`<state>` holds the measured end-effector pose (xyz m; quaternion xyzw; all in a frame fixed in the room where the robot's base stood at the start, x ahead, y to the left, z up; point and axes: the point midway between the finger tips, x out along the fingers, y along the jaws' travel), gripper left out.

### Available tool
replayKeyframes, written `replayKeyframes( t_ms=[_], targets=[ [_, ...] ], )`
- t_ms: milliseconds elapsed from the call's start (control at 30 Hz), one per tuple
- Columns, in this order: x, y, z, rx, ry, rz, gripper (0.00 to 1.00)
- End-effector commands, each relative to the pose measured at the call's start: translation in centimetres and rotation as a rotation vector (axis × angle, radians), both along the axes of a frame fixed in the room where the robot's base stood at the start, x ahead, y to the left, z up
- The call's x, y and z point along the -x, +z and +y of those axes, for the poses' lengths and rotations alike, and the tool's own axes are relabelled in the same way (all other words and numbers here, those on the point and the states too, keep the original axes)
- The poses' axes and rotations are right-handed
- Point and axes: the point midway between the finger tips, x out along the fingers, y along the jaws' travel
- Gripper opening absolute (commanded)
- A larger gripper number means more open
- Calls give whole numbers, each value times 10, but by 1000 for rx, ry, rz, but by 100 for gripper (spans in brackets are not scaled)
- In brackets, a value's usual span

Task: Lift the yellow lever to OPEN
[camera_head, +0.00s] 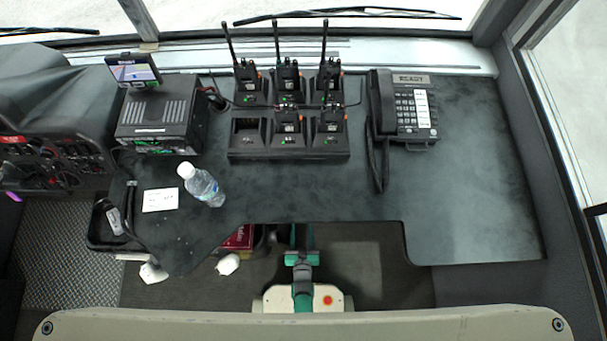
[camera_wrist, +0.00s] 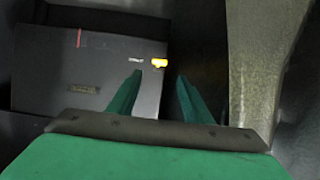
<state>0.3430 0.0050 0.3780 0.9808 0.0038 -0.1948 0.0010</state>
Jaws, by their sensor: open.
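The yellow lever (camera_wrist: 159,62) is a small bright piece at the right edge of a dark grey box (camera_wrist: 105,62) in the wrist view. A small white label, too small to read, sits just left of it. My gripper (camera_wrist: 158,77) is open, with its two green fingers apart and nothing between them. The lever shows just beyond the fingertips, between them in the picture; I see no contact. In the head view my gripper (camera_head: 302,238) reaches forward at the desk's front edge, and the lever is not visible there.
A pale upright post (camera_wrist: 262,60) stands close right of my gripper. The dark desk (camera_head: 450,210) overhangs in front, holding a radio charger (camera_head: 290,145), phone (camera_head: 405,108) and water bottle (camera_head: 203,187). A red item (camera_head: 238,240) lies under the desk, left of my gripper.

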Motion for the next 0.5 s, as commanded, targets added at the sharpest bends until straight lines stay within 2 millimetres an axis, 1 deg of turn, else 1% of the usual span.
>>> replayKeyframes(
  t_ms=[33, 200, 400, 500],
  targets=[
    [-9, -3, 0, 0, -1, -1, 45],
    [-32, -12, -2, 0, -8, 1, 45],
    [-56, -22, -4, -1, -11, 0, 45],
    [-64, -26, -5, 1, -12, 0, 45]
  ],
)
